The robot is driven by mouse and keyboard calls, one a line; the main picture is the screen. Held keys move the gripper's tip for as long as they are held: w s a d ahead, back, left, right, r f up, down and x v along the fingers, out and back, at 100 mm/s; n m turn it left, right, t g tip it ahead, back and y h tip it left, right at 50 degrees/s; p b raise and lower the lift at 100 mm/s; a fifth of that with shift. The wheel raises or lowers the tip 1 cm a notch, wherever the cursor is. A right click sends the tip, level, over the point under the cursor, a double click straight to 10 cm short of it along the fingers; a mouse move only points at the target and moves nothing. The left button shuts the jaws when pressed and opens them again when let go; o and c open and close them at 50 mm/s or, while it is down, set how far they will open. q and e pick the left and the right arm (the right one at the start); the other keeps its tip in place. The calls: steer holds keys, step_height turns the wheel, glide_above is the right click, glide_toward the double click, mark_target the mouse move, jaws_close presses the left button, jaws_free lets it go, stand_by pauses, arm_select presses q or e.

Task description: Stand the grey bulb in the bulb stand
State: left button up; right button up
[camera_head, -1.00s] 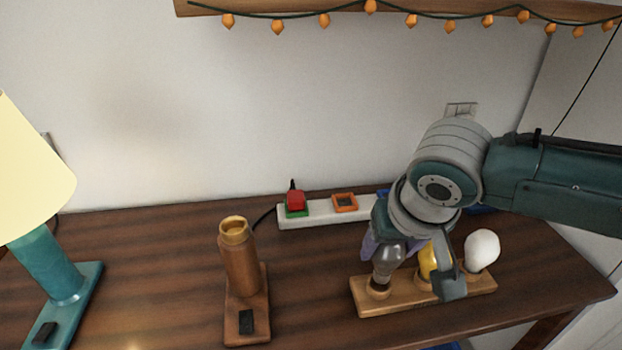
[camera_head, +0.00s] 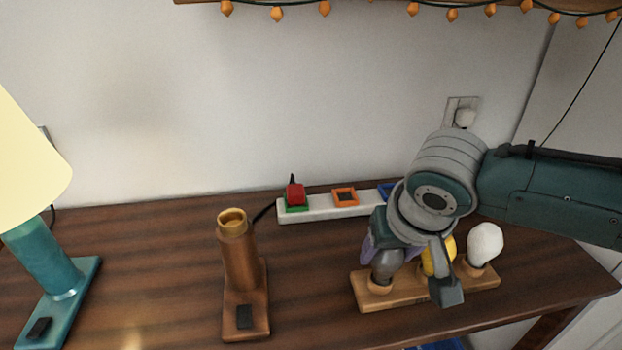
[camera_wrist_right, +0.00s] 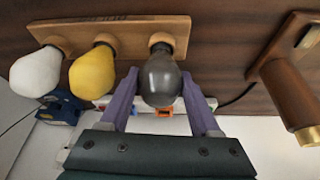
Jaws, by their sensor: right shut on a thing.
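The grey bulb (camera_head: 387,266) stands upright at the left socket of the wooden bulb stand (camera_head: 410,294), its narrow end down at the socket. My right gripper (camera_head: 384,250) reaches down from above and is shut on the bulb. In the right wrist view, its purple fingers lie on either side of the grey bulb (camera_wrist_right: 161,82). The bulb's neck meets the stand's left socket collar there. The arm partly hides the stand in the head view. My left gripper is not in view.
A yellow bulb (camera_head: 438,256) and a white bulb (camera_head: 485,243) stand in the other sockets. A white power strip (camera_head: 325,209) lies behind. A brown lamp base (camera_head: 240,265) stands left of the stand, with a teal lamp (camera_head: 50,260) farther left. Table between them is clear.

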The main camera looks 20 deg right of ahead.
steer(key=shift+f, duration=0.25)
steer(key=o, duration=1.4)
steer(key=shift+s+r, duration=0.15)
steer(key=shift+r, duration=0.35)
steer(key=shift+p+v, duration=1.7)
steer(key=shift+v, duration=2.75)
